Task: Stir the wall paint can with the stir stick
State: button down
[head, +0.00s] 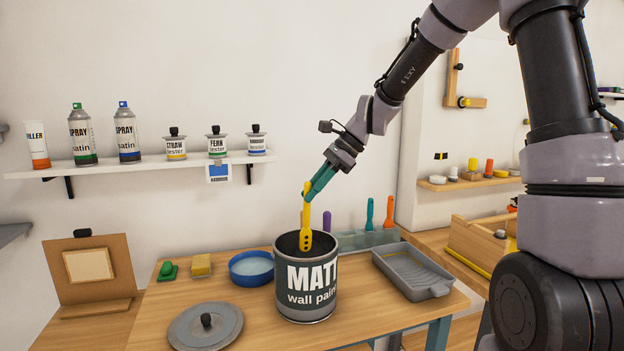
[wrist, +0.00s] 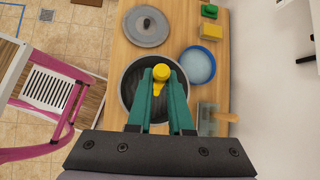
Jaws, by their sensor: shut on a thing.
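The wall paint can (head: 307,288) stands upright and open on the wooden table, with dark contents inside. My gripper (head: 308,192) is above the can, with its green fingers shut on the yellow stir stick (head: 305,228). The stick hangs about upright, its holed lower end at the can's mouth; I cannot tell how far it reaches into the paint. In the wrist view the stick's yellow top (wrist: 161,72) shows between the fingertips, over the can's round opening (wrist: 133,72). The can's grey lid (head: 205,325) lies on the table to the front left.
A blue bowl (head: 251,268) stands left of the can, with a yellow sponge (head: 201,265) and green block (head: 167,270) beyond it. A grey paint tray (head: 413,272) is to the right. A rack of coloured handles (head: 368,236) stands behind. A shelf (head: 140,165) holds cans and testers.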

notch_tip(320, 180, down, 10)
dwell(0.8)
jog(key=shift+w, duration=0.1)
dwell(0.3)
